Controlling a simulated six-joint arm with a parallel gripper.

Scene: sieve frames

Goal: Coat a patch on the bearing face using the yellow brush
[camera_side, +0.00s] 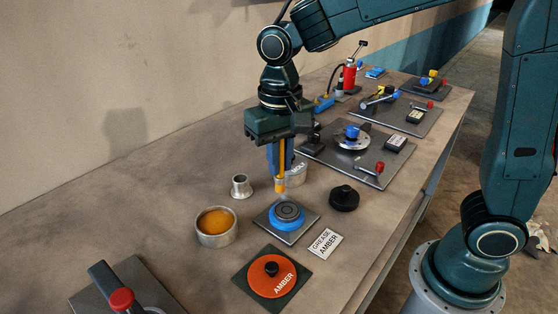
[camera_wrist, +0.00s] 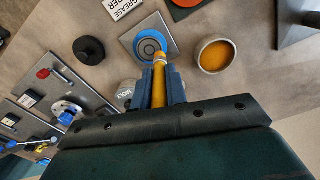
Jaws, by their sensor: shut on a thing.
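The yellow brush (camera_side: 281,165) is held upright in my gripper (camera_side: 279,160), which is shut on its handle. In the wrist view the brush (camera_wrist: 159,88) sits between the blue fingers of my gripper (camera_wrist: 160,85). The bearing has a grey ringed face and a blue rim on a square metal plate (camera_side: 302,232). It also shows in the wrist view (camera_wrist: 149,46). No coat is clear on its face. A tin of amber grease (camera_side: 215,222) stands left of it.
A "GREASE AMBER" card (camera_side: 325,243) lies right of the bearing. An orange lid marked AMBER (camera_side: 273,276) lies in front. A black knobbed lid (camera_side: 344,197), a small metal cup (camera_side: 241,186) and a tin marked MOLY (camera_side: 296,170) stand close by. Plates with fittings fill the back.

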